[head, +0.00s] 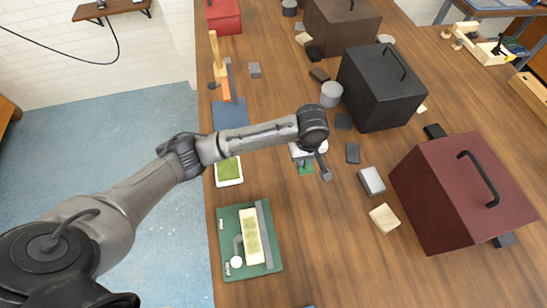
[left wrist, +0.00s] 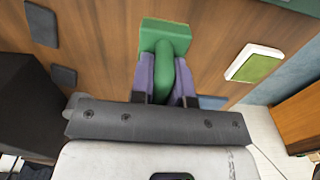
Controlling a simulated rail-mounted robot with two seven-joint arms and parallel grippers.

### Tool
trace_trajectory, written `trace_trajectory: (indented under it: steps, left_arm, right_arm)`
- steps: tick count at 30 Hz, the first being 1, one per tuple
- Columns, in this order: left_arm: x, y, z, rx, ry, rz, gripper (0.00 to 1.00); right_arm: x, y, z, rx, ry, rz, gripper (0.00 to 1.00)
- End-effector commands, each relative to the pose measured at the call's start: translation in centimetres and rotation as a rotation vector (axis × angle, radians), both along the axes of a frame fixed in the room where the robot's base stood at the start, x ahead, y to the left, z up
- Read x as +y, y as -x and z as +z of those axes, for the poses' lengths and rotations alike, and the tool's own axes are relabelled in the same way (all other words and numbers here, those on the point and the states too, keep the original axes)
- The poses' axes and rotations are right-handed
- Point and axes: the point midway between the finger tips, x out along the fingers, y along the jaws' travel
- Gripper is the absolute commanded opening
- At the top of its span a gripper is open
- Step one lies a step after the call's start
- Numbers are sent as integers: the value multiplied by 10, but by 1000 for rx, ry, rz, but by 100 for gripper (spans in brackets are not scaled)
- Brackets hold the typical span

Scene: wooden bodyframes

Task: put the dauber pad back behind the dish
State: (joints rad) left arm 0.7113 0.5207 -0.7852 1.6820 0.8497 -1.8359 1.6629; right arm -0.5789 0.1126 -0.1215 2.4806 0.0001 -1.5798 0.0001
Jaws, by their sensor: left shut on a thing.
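The dauber pad (head: 305,169) is a green block with a green rounded handle. In the left wrist view the dauber pad (left wrist: 165,35) sits between the purple fingers of my left gripper (left wrist: 167,78), which is shut on its handle. In the head view my left gripper (head: 309,161) is over the middle of the table, right of the dish, and partly hidden by its own arm. The dish (head: 229,182) is a white rectangular tray with a green inside, near the table's left edge. The dish also shows at the right of the left wrist view (left wrist: 232,75). My right gripper is not in view.
A green board (head: 227,222) with a pale wooden piece lies nearer than the dish. A dark blue mat (head: 230,113) lies beyond it. A maroon box (head: 450,190) and a black box (head: 375,95) stand right, with small blocks around. The wood between gripper and board is clear.

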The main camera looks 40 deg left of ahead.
Motion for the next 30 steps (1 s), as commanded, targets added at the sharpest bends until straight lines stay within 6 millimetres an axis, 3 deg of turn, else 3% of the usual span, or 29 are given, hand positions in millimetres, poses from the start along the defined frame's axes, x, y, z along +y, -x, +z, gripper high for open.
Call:
trace_trajectory:
  steps: [16, 21, 30]
  left_arm:
    - [96, 13, -58, 5, -6, 23, 0]
    - [110, 15, -67, 5, -4, 21, 0]
    - [113, 15, -79, 5, -4, 20, 0]
  right_arm:
    - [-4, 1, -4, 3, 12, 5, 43]
    - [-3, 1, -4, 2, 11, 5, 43]
    - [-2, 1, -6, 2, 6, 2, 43]
